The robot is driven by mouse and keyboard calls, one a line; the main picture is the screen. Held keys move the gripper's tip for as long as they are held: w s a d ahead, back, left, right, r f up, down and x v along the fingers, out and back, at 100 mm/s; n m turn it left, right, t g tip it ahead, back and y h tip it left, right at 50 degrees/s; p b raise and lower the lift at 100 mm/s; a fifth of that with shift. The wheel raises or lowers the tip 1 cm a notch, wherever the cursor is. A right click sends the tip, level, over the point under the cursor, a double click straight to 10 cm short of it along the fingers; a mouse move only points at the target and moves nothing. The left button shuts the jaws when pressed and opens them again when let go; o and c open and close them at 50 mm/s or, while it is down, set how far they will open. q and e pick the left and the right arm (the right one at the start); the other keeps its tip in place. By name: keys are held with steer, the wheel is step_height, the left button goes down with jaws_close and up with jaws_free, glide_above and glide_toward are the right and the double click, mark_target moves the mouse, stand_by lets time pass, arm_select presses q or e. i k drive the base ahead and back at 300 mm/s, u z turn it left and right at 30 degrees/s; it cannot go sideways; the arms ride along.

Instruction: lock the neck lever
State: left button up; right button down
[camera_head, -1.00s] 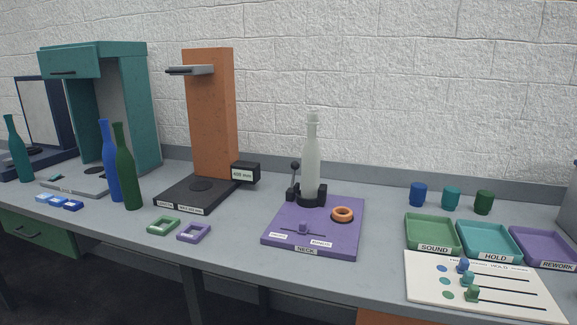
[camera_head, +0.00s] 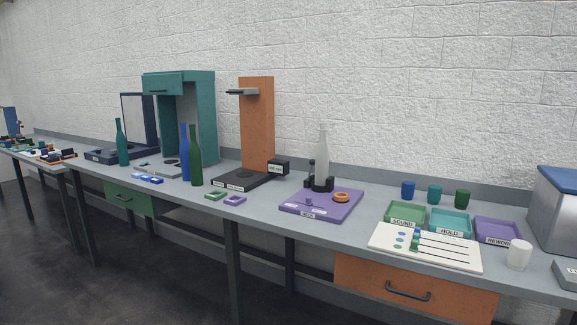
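The purple neck board (camera_head: 333,208) lies on the bench right of centre. A pale, whitish bottle (camera_head: 321,160) stands upright in a black holder at its back edge. The neck lever (camera_head: 311,170) is a dark, knobbed stem that stands about upright, close to the left of the bottle. It is too small to tell whether it is latched. An orange ring (camera_head: 341,197) lies on the board right of the bottle, and a small purple slider (camera_head: 309,202) sits at the front. Neither of my grippers shows in the view.
An orange tower (camera_head: 257,120) and a teal frame (camera_head: 207,110) stand to the left, with blue and green bottles (camera_head: 195,160) before them. Trays (camera_head: 405,211), a white slider board (camera_head: 425,256) and a white cup (camera_head: 518,254) are to the right. Floor lies before the bench.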

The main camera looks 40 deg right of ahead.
mark_target(312, 161)
steer(key=u, duration=0.4)
steer(key=i, duration=1.5)
steer(key=z, duration=1.05)
steer(key=i, duration=0.5)
steer(key=z, duration=0.6)
